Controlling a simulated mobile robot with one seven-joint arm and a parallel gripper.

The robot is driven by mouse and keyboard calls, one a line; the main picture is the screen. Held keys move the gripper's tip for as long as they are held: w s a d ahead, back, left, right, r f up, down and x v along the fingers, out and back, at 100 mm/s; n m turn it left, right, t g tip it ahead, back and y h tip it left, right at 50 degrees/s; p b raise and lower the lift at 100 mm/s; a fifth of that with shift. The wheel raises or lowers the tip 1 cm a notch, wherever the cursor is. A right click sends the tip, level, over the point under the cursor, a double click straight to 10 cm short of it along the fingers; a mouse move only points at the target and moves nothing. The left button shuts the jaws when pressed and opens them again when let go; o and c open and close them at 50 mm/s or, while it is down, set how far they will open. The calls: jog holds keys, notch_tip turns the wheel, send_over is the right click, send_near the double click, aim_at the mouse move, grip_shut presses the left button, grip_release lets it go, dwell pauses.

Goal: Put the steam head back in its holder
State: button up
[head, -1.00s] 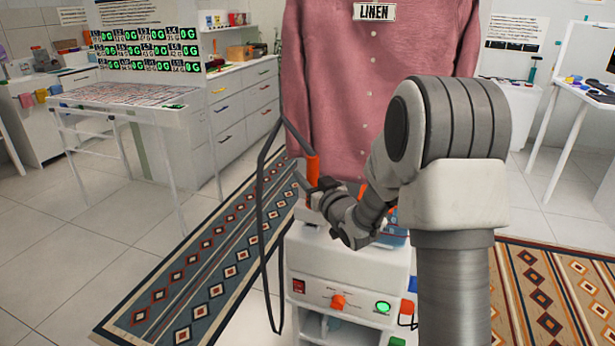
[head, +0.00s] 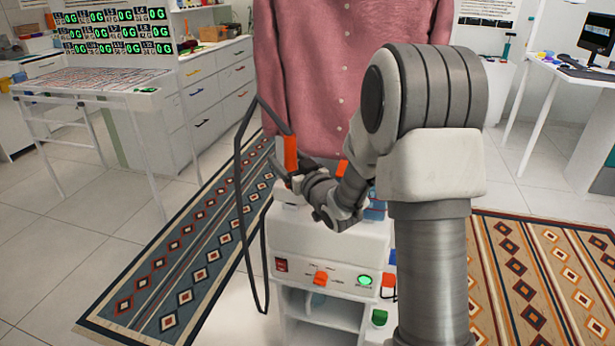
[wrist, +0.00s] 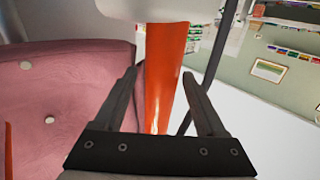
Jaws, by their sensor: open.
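The steam head's orange handle (head: 290,153) stands nearly upright in front of the pink shirt, with a dark hose looping down on its left. In the wrist view the orange handle (wrist: 166,70) lies between my fingers, below a pale part (wrist: 160,8) cut off by the top edge. My gripper (wrist: 160,76) is open, one finger on each side of the handle with gaps visible. In the head view my gripper (head: 286,174) is at the handle's lower end. I cannot make out the holder for certain; a small orange part (head: 342,168) shows behind my wrist.
The white steamer base (head: 330,245) with an orange knob and green light stands below my gripper. The pink shirt (head: 340,80) hangs close behind. Patterned rugs (head: 190,260) lie on both sides. A white table (head: 90,90) stands at the left, with open floor around it.

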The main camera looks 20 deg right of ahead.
jog(key=b+v, duration=0.8)
jog(key=v, duration=0.8)
jog(key=shift+b, duration=0.35)
jog(key=shift+d+r, duration=0.1)
